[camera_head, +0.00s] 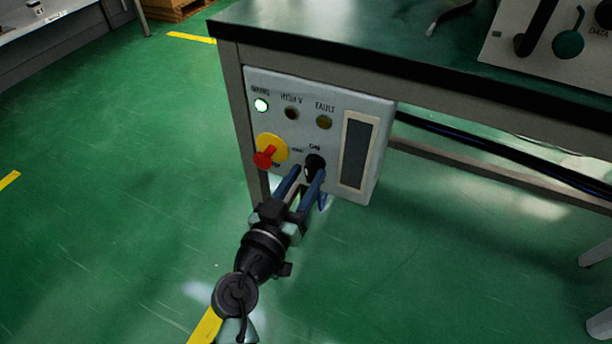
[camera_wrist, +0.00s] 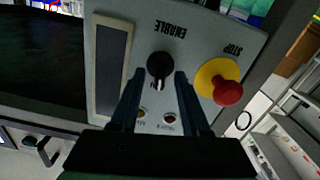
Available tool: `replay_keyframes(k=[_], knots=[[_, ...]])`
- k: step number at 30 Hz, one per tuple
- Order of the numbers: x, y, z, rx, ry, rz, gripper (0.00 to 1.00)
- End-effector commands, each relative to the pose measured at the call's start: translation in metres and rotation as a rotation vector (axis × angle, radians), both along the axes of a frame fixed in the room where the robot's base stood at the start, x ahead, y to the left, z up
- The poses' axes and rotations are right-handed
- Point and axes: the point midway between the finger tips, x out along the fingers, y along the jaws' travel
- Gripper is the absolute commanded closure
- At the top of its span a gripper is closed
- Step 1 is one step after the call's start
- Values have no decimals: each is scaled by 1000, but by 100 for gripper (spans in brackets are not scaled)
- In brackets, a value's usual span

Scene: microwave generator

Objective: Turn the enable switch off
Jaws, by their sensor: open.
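The enable switch is a black rotary knob (camera_wrist: 160,68) with a light pointer mark, under the word ENABLE, which reads upside down in the wrist view. It also shows in the head view (camera_head: 315,164) on the grey control panel (camera_head: 270,85). My gripper (camera_head: 305,178) is open, its two blue fingers reaching toward the knob. In the wrist view the fingertips (camera_wrist: 158,76) lie to either side of the knob's lower part. I cannot tell whether they touch it.
A red stop button on a yellow disc (camera_head: 268,152) sits beside the knob, close to one finger. Above are a lit white lamp (camera_head: 261,105) and two unlit lamps. A dark framed window (camera_head: 357,152) is to the right. The table (camera_head: 330,42) overhangs the panel.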

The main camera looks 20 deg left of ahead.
Motion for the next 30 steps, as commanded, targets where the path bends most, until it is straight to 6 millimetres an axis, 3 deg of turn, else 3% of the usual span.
replay_keyframes(k=[12,20,30], knots=[[9,0,0,1,-1,1,54],[9,0,0,1,-1,1,100],[9,0,0,-3,-1,1,100]])
